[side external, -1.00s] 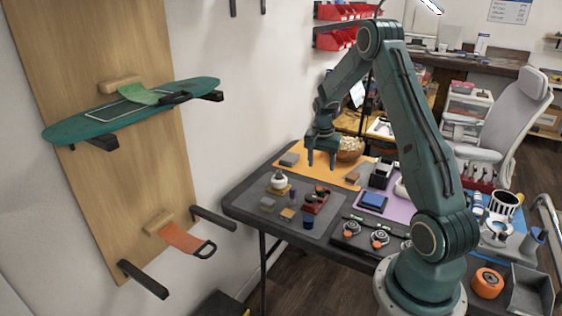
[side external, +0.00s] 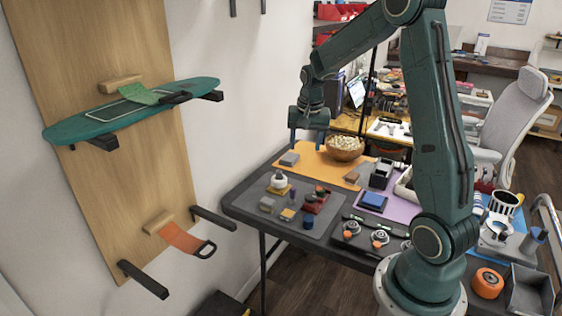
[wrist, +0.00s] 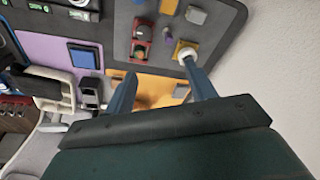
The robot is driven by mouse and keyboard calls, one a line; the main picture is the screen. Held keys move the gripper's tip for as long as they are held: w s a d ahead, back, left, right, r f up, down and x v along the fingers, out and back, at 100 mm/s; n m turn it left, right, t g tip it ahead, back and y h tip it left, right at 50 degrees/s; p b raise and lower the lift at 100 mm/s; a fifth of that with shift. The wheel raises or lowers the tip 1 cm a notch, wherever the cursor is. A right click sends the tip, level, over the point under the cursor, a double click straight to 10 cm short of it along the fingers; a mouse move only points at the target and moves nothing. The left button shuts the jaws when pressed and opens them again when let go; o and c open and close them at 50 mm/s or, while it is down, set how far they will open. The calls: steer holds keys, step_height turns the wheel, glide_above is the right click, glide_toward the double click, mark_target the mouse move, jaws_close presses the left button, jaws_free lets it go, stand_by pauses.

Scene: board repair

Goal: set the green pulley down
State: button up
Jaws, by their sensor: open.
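My gripper (side external: 306,146) is open and empty, raised above the far end of the dark table. In the wrist view its two blue-grey fingers (wrist: 160,80) stand apart with nothing between them but the table surface well below. I cannot make out a green pulley in either view. A grey mat (side external: 327,227) carries a white round part on a yellow base (side external: 279,183), a red holder with small parts (side external: 317,203) and several small blocks. In the wrist view the white part (wrist: 187,54) appears beside the right fingertip.
An orange mat (side external: 325,165) bears a wooden bowl (side external: 346,148) of pale pieces and a grey block (side external: 289,159). A green skateboard deck (side external: 75,125) rests on wall brackets at left.

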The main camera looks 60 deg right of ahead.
steer(key=s+a+r+n+t, duration=0.1)
steer(key=s+a+r+n, duration=0.2)
steer(key=a+r, duration=0.3)
steer(key=s+a+r+n+t, duration=0.1)
steer(key=s+a+r+n, duration=0.2)
steer(key=a, duration=0.6)
steer(key=s+a+r+n+t+y, duration=0.1)
steer(key=s+a+r+n+t, duration=0.1)
steer(key=s+a+n, duration=0.4)
steer(key=s+a+r, duration=0.1)
steer(key=s+a, duration=0.3)
steer(key=s, duration=0.3)
steer(key=shift+s+y, duration=0.3)
steer(key=shift+s, duration=0.05)
steer(key=shift+o, duration=0.7)
steer(key=shift+w, duration=0.15)
